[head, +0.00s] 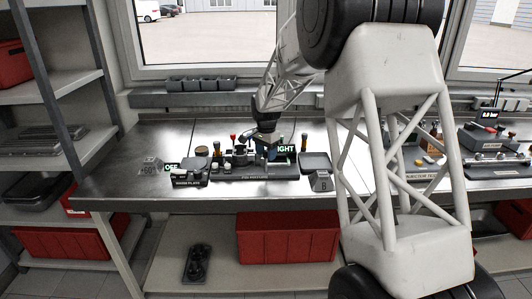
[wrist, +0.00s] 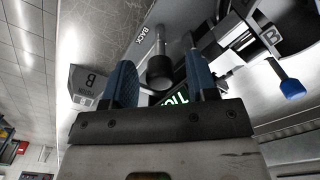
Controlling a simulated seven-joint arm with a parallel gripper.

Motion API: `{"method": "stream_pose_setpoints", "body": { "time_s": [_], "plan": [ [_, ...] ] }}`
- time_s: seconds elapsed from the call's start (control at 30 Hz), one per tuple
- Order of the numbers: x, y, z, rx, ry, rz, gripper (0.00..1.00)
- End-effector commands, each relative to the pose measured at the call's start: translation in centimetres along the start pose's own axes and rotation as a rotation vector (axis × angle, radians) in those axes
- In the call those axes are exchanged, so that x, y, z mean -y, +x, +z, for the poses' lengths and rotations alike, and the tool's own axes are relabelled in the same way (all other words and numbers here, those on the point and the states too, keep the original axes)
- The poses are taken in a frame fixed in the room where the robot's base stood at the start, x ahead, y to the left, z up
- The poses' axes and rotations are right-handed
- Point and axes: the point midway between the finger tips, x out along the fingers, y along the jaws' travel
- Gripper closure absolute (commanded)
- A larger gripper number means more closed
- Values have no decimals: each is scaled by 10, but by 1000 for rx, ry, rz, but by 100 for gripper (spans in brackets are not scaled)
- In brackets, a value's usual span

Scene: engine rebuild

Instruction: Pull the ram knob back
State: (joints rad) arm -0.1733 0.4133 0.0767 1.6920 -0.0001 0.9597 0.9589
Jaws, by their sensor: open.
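A black knob (wrist: 160,70) on a grey metal shaft shows in the wrist view, beside a plate marked BACK (wrist: 144,38); it looks like the ram knob. My gripper (wrist: 160,84) is open, with one blue finger on each side of the knob. I cannot tell whether either finger touches it. In the head view my gripper (head: 266,141) points down over the bench fixture (head: 255,179), and the arm hides part of the fixture; I cannot pick out the knob there.
A grey block marked B (wrist: 88,84) stands left of the fingers in the wrist view. A blue-tipped lever (wrist: 291,87) is at the right. Green signs OFF (head: 171,167) and a partly hidden one ending in IGHT (head: 286,149) stand on the steel bench (head: 115,165).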

Motion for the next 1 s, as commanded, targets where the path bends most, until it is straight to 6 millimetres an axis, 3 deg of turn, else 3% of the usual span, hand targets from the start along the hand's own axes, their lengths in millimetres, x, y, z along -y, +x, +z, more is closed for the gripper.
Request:
{"method": "stream_pose_setpoints", "body": {
  "time_s": [0.2,0.57,0.77,1.0],
  "plan": [
    [0,0,0,0,0,0,47],
    [0,0,0,0,0,0,100],
    [-2,0,-2,0,1,0,100],
    [-18,-1,-18,0,1,0,100]
  ]
}}
